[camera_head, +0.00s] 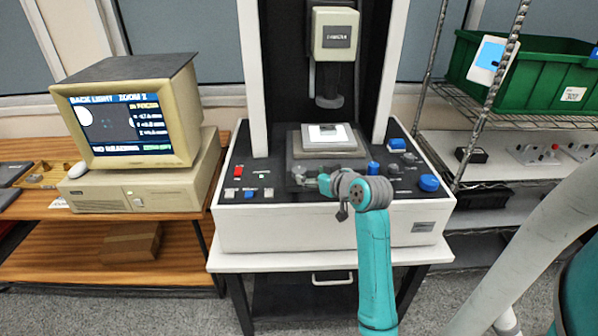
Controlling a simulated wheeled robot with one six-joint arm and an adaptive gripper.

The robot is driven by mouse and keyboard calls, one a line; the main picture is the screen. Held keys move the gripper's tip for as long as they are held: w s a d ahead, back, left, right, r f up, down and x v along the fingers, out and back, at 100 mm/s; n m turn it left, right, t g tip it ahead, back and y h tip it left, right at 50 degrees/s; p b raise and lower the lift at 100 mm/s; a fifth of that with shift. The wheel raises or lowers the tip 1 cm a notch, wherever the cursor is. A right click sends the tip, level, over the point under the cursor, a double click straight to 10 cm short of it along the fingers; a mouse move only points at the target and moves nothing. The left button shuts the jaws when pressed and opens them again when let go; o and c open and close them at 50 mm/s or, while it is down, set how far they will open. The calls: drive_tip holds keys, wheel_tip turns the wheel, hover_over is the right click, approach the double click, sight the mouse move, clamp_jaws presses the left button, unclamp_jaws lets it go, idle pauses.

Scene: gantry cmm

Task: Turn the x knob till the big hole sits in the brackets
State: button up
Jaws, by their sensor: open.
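The monitor (128,118) at left shows a dark picture with a big white round spot (85,116) at its left edge, likely the big hole. Small faint brackets (106,124) sit to the right of the spot, apart from it. Text reads BACK LIGHT, ZOOM, IN FOCUS and NO READING; the axis figures are too small to read surely. My gripper (309,179) is open over the left front of the machine's console (265,205), beside a grey round knob (299,171). I cannot tell whether it touches the knob, or read which axis this knob turns.
A measuring head (329,90) hangs above the stage, where a light plate (330,134) lies. Blue knobs (428,183) and dark controls stand on the console's right. A red switch (238,171) is at left. A wire shelf with a green bin (535,75) stands at right.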

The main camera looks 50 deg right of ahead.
sight(301, 172)
drive_tip(key=x, duration=0.7)
drive_tip(key=shift+w+f, duration=0.2)
drive_tip(key=shift+w, duration=0.1)
drive_tip(key=c, duration=1.2)
